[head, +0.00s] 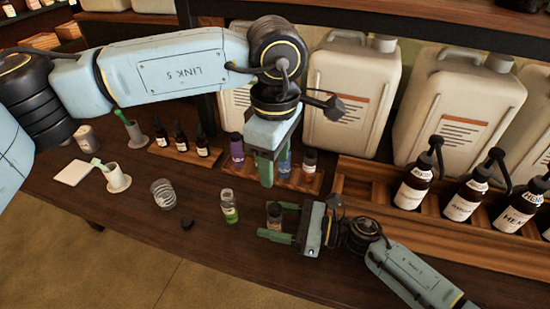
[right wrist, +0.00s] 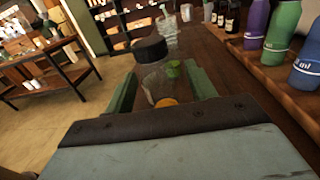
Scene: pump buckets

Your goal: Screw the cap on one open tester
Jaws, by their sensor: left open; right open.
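A small clear tester with a green label (head: 229,207) stands on the table with no cap visible on it; its green part also shows in the right wrist view (right wrist: 173,68). A loose black cap (head: 187,223) lies on the table to its left. Another small tester (head: 274,212), dark-topped, stands between the fingers of my right gripper (head: 278,221), which is open; its black cap (right wrist: 150,50) and clear body show in the right wrist view. I cannot tell whether the fingers touch it. My left gripper (head: 264,167) is open, empty and pointing down above the table, before the bottle rack.
A ribbed glass jar (head: 163,194) stands left of the testers. Wooden racks with small bottles (head: 311,163) and pump bottles (head: 463,199) line the back, before large white canisters (head: 353,92).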

